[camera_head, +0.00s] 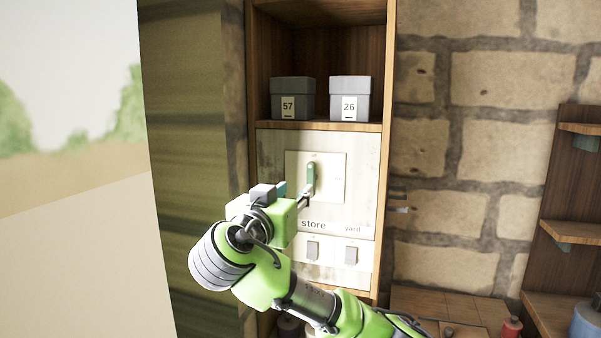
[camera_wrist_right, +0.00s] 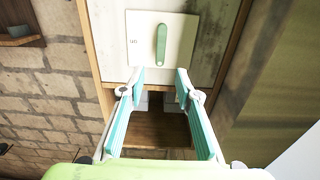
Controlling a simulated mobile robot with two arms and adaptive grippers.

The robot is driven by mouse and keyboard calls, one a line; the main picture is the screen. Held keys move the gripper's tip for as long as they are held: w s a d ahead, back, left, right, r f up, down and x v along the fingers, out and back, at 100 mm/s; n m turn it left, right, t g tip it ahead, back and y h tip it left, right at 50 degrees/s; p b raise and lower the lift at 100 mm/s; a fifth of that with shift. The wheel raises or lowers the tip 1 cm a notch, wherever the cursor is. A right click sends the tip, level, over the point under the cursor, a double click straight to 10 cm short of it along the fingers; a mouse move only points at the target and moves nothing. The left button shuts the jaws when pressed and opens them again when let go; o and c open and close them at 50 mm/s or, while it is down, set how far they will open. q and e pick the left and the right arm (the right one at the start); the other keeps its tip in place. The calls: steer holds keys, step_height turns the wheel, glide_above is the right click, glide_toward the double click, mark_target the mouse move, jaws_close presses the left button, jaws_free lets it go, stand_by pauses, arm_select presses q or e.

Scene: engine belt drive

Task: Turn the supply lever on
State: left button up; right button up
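The supply lever (camera_head: 310,174) is a green handle on a pale plate (camera_head: 335,180) in the cabinet front. It stands upright in the head view. In the right wrist view the lever (camera_wrist_right: 161,45) shows whole, beyond the fingertips and roughly centred between them. My right gripper (camera_head: 293,194) is just in front of the plate, by the lever's lower end. In the wrist view the right gripper (camera_wrist_right: 160,86) has its teal fingers spread apart with nothing between them. No contact with the lever shows. My left gripper is out of view.
Two small switches (camera_head: 313,251) (camera_head: 351,255) are below, under the "store" and "yard" labels. A stone wall (camera_head: 490,80) and a wooden shelf unit (camera_head: 560,200) are at right.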

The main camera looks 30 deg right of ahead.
mark_target(310, 178)
steer(key=p+x, duration=0.5)
steer(key=x, duration=0.6)
steer(key=shift+w+d+r, duration=0.1)
steer(key=shift+w, duration=0.05)
steer(key=shift+w+d+p, duration=0.3)
steer(key=shift+d+p, duration=0.05)
steer(key=shift+w+f, duration=0.1)
steer(key=shift+f, duration=0.1)
jaws_close()
